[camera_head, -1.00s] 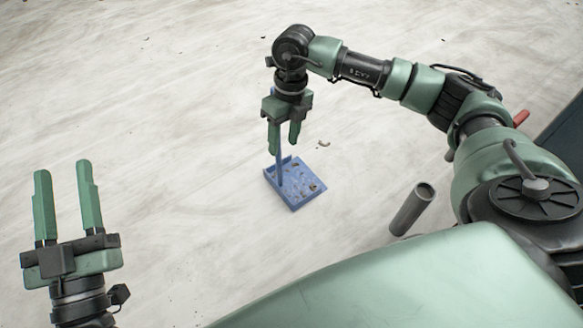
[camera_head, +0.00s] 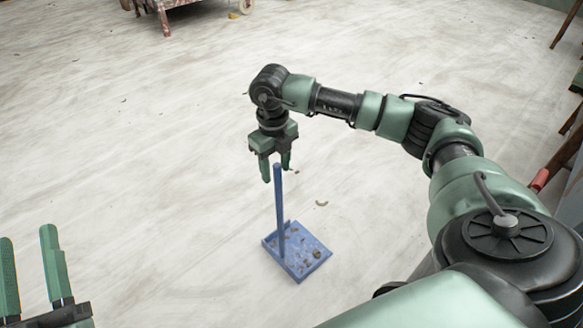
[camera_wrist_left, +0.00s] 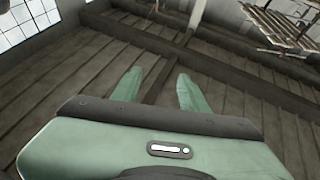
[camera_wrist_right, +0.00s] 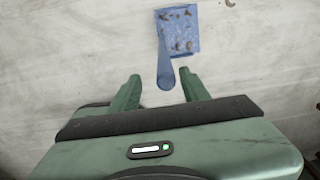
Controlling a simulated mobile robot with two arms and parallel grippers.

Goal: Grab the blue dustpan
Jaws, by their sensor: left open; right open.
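The blue dustpan (camera_head: 312,262) rests on the pale floor in the middle of the head view, with brown clay bits in its pan. Its long blue handle (camera_head: 279,215) stands upright. My right gripper (camera_head: 275,172) is open and points down just above the top of the handle. In the right wrist view the dustpan (camera_wrist_right: 196,14) lies beyond the fingers, and the handle's end (camera_wrist_right: 166,82) shows between the open fingertips (camera_wrist_right: 160,80), not gripped. My left gripper (camera_head: 30,240) is open and empty at the lower left. Its fingers (camera_wrist_left: 158,80) point up toward the ceiling in the left wrist view.
The floor around the dustpan is clear apart from small scattered clay scraps (camera_head: 321,203). A wheeled piece of furniture (camera_head: 165,8) stands at the far top left. Wooden furniture legs (camera_head: 560,155) stand at the right edge.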

